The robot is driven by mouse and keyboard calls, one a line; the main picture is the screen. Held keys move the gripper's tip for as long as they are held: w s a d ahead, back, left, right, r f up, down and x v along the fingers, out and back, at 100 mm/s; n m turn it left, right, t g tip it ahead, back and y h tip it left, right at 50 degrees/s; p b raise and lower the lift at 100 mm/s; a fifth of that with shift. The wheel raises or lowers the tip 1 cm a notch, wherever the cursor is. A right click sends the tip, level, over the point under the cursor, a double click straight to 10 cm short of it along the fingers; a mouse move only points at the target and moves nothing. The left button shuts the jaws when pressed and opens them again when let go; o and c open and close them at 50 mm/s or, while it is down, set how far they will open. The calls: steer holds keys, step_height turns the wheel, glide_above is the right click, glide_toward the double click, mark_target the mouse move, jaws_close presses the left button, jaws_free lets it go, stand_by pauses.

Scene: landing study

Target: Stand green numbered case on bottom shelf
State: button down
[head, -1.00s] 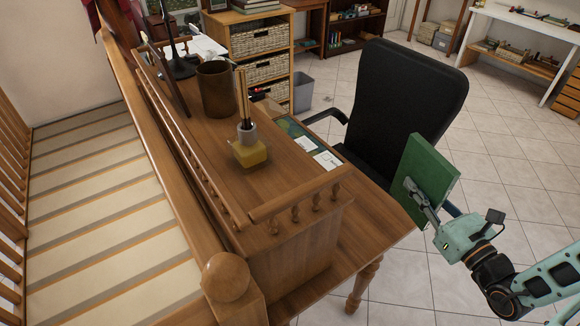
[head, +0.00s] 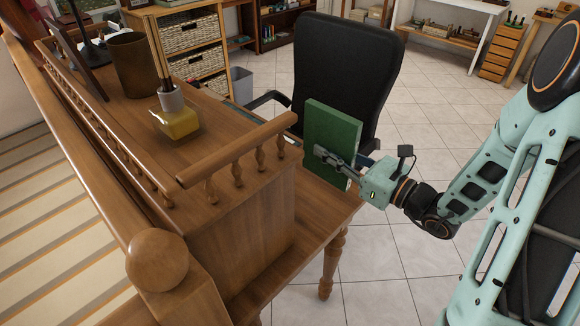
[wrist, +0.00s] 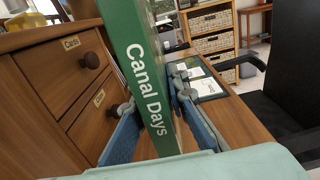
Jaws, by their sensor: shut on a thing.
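A green case (head: 332,128), shaped like a thick book, is in my gripper (head: 338,158) over the desk's right side, in front of the black chair. It stands nearly upright in the head view. In the wrist view the case (wrist: 150,75) tilts a little, and its spine reads "Canal Days"; I can read no number on it. The two fingers of my gripper (wrist: 155,112) lie on either side of the spine, shut on it. I cannot tell whether its lower edge touches the desk. A dark bookcase (head: 262,28) with low shelves stands far back; its bottom shelf is partly hidden.
Labelled drawers (wrist: 60,60) are close left of the case. The chair (head: 346,60) stands behind. Tiled floor is open to the right.

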steer(key=shift+w+a+f+b, duration=0.35)
steer(key=shift+w+a+f, duration=0.3)
steer(key=shift+a+f, duration=0.75)
steer(key=shift+w+a+f+b, duration=0.4)
steer(key=shift+w+a+f, duration=0.3)
steer(key=shift+f, duration=1.25)
steer(key=shift+w+a+f+b, duration=0.35)
steer(key=shift+w+a+f, duration=0.2)
steer(key=shift+a+f, duration=0.9)
steer(key=shift+d+f, duration=0.3)
steer(key=shift+f, duration=0.1)
steer(key=c, duration=1.9)
jaws_free()
